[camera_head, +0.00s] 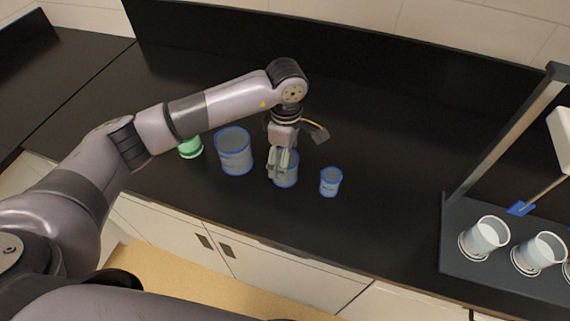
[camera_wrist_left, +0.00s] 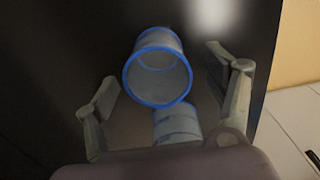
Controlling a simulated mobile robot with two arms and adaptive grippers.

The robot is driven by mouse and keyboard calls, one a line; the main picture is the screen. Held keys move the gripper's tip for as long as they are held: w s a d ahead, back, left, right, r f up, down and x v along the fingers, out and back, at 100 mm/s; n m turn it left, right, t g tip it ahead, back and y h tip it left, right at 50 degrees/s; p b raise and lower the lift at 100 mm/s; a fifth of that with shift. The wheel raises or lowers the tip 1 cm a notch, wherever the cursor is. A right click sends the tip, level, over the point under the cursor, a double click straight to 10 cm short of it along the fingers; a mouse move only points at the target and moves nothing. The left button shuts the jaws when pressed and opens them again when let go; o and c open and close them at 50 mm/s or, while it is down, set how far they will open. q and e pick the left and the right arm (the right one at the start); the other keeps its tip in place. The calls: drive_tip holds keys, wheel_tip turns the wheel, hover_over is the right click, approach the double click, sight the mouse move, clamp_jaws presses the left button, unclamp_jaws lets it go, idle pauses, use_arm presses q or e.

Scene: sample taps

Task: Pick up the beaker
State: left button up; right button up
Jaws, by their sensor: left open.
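Three clear beakers with blue rims stand upright on the black counter in the head view: a large one (camera_head: 234,152), a middle one (camera_head: 290,177) and a small one (camera_head: 331,182). My left gripper (camera_head: 278,170) points down at the middle beaker and partly hides it. In the left wrist view, a blue-rimmed beaker (camera_wrist_left: 158,92) shows its open mouth between the spread fingers of my left gripper (camera_wrist_left: 162,64). The fingers are open, with gaps to the rim. A pale blue, banded shape (camera_wrist_left: 177,123) lies below that rim; I cannot tell what it is. My right gripper is not in view.
A green vessel (camera_head: 190,147) stands left of the large beaker, under my left arm. At the right, a dark stand (camera_head: 462,272) holds several white cups (camera_head: 485,237). The counter (camera_head: 390,150) is clear between the small beaker and the stand.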

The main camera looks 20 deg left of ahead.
sight(293, 163)
use_arm(q)
wheel_tip(293, 163, down, 5)
drive_tip(key=p, duration=0.3)
drive_tip(key=shift+w+a+f, duration=0.1)
drive_tip(key=shift+a, duration=0.05)
drive_tip(key=shift+f, duration=0.2)
drive_tip(key=shift+c, duration=0.6)
drive_tip(key=c, duration=1)
